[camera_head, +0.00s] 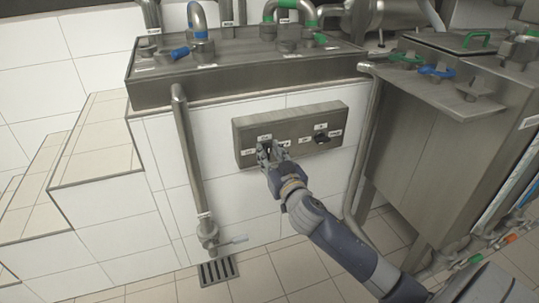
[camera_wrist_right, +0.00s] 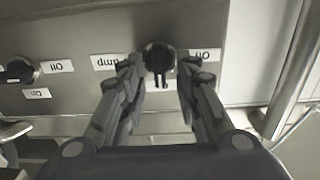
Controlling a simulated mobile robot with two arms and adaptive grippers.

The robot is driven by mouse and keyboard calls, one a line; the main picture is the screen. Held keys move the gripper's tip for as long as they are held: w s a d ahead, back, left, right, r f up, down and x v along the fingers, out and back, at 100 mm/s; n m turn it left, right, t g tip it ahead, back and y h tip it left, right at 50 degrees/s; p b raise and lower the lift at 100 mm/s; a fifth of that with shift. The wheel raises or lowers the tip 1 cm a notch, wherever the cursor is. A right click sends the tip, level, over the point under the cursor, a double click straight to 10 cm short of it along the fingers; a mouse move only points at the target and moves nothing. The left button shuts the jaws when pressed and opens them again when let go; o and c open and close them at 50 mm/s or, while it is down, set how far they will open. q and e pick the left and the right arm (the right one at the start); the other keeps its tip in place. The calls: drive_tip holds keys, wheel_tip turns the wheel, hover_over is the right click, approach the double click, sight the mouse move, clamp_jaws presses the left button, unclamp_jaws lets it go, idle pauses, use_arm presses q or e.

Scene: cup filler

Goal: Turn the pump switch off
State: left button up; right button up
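The pump switch is a round black knob (camera_wrist_right: 158,58) on a grey metal control box. In the right wrist view its ridge runs roughly up and down, and small white labels sit around it. An upside-down label beside it seems to read "Pump" (camera_wrist_right: 110,62). My right gripper (camera_wrist_right: 160,76) is open, with one finger on each side of the knob. I cannot tell whether the fingers touch it. In the head view my right gripper (camera_head: 272,153) is at the left half of the control box (camera_head: 297,123) and mostly hides the knob. My left gripper is not in view.
A second black knob (camera_head: 321,138) is on the same box; it also shows in the wrist view (camera_wrist_right: 18,70). A vertical pipe with a valve (camera_head: 209,232) stands left of the box. A metal cabinet (camera_head: 420,165) is at right. A metal counter with taps (camera_head: 235,68) is above.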

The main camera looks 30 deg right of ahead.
drive_tip(key=shift+w, duration=0.25)
clamp_jaws()
